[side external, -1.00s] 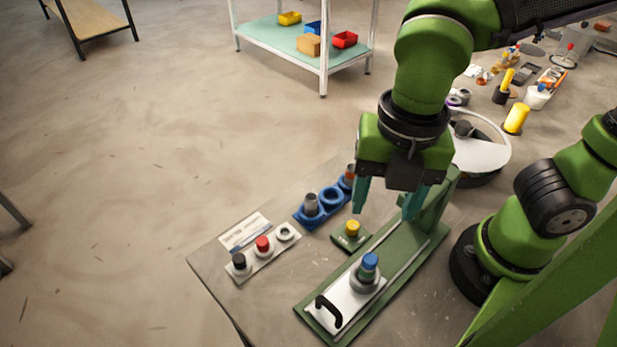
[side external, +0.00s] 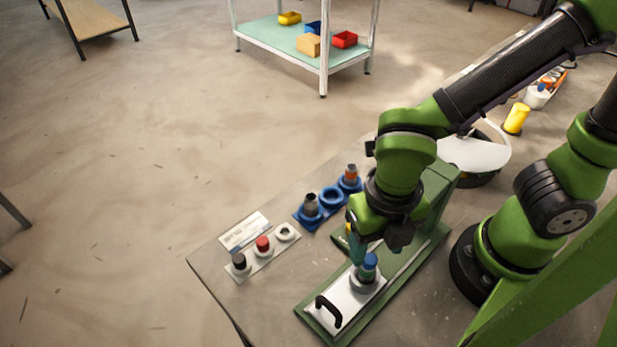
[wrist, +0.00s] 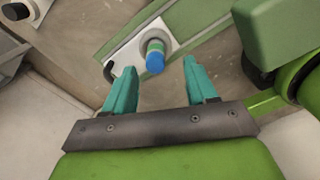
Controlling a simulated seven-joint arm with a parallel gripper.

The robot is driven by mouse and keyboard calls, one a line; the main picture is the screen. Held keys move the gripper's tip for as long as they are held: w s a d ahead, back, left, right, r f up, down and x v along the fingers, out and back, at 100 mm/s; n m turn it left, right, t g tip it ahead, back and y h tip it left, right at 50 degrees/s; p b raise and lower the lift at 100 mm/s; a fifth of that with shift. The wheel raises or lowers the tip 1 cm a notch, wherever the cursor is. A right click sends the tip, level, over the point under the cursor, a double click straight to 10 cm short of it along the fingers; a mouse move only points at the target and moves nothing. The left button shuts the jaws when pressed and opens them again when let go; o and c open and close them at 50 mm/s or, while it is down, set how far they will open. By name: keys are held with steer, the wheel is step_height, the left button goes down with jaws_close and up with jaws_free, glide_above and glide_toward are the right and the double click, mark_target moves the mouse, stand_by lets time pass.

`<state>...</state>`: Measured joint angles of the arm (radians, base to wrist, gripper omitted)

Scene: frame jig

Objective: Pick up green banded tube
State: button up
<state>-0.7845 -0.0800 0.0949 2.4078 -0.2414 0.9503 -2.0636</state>
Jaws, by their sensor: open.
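The green banded tube stands upright in a round holder on a white plate (side external: 340,305) of the green jig. Its blue cap (side external: 369,262) shows in the side view. In the wrist view the tube (wrist: 155,57) shows its blue cap and green band. My gripper (side external: 360,255) is low, right behind the tube in the side view; its teal fingers partly cover each other there. In the wrist view my gripper (wrist: 160,66) is open and empty, with the tube just ahead of the gap between its fingertips.
A black handle (side external: 328,311) stands at the plate's near end. A blue rack (side external: 308,221) holds an orange-banded tube (side external: 350,173) and a grey tube (side external: 310,204). A strip with black and red buttons (side external: 262,245) lies to the left. The green jig's upright (side external: 440,185) stands behind my gripper.

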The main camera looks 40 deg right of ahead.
mark_target(370, 258)
steer(key=f, duration=0.5)
steer(key=shift+w+a+f, duration=0.15)
steer(key=shift+a+f, duration=0.1)
steer(key=shift+f, duration=0.05)
jaws_close()
